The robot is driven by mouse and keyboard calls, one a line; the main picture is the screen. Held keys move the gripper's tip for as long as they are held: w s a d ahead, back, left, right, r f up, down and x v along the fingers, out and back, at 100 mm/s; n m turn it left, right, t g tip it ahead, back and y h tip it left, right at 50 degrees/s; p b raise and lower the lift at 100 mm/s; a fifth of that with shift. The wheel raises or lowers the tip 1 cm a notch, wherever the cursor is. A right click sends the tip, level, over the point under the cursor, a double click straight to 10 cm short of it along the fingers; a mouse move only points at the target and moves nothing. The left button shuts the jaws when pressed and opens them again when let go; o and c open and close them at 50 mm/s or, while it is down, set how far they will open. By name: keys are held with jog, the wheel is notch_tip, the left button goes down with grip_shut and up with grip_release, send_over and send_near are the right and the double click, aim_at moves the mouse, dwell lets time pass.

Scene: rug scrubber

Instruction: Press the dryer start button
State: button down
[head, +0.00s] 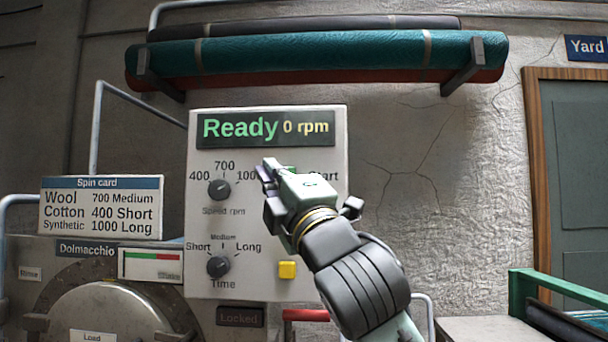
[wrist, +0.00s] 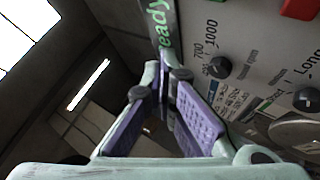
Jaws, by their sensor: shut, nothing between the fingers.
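The control panel (head: 240,256) is pale, with a display (head: 264,129) reading "Ready 0 rpm". A label ending in "art" shows at its right, partly covered by my gripper. A small green patch (head: 289,169), apparently the start button, shows just above my gripper; most of it is hidden. My gripper (head: 267,186) is in front of the panel's upper middle, right of the speed knob (head: 219,190). Its fingers (wrist: 166,80) are together and empty in the wrist view. Contact with the panel cannot be told.
A time knob (head: 219,266) and yellow button (head: 287,270) are lower on the panel. A red button (wrist: 300,9) shows in the wrist view. The spin card (head: 102,207) stands left, above the drum machine (head: 30,292). Rolled rugs (head: 310,58) lie on a rack above.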

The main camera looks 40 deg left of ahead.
jog(key=shift+a, duration=0.1)
jog(key=w+a+p, duration=0.2)
jog(key=w+a, duration=0.2)
jog(key=w, duration=0.3)
jog(key=shift+w+a+p, duration=0.2)
jog(key=shift+a+p, duration=0.05)
jog(key=shift+p, duration=0.1)
jog(key=shift+w, duration=0.1)
dwell(1.4)
jog(key=shift+w+a+p, duration=0.2)
jog(key=shift+w+p, duration=0.1)
jog(key=shift+w+a+p, duration=0.25)
jog(key=shift+w+p, duration=0.05)
jog(key=shift+w, duration=0.05)
dwell(0.8)
dwell(0.3)
jog(key=shift+s+d+b, duration=0.3)
jog(key=shift+s+d, duration=0.15)
jog(key=shift+s, duration=0.25)
